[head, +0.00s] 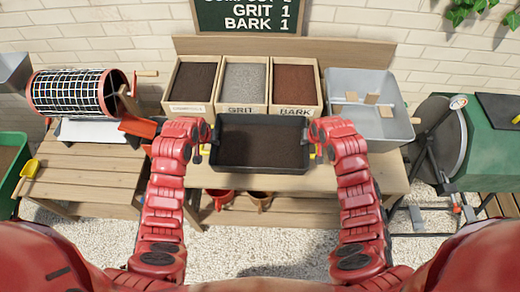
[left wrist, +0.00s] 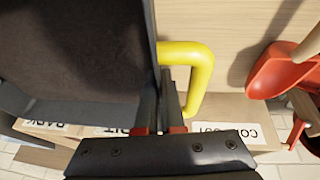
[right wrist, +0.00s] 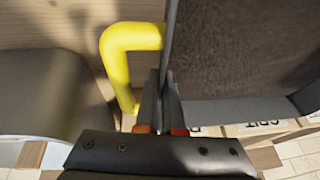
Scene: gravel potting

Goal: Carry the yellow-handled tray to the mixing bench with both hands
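The tray (head: 262,166) is dark grey with dark soil in it and yellow handles at its two ends. It is level, in front of the labelled bins, over the wooden bench; I cannot tell whether it touches the bench. My left gripper (head: 209,136) is at its left end and my right gripper (head: 309,134) at its right end. In the left wrist view the fingers are close together at the tray's end wall, beside the yellow handle (left wrist: 203,68). The right wrist view shows the same at the other yellow handle (right wrist: 118,62). The fingertips are partly hidden.
The compost (head: 190,108), grit (head: 240,109) and bark (head: 294,111) bins stand behind the tray. A grey tub (head: 400,130) is to the right. A mesh drum (head: 75,92) and an orange-red scoop (head: 138,127) are left. Red pots (head: 219,196) sit below. Gravel floor lies in front.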

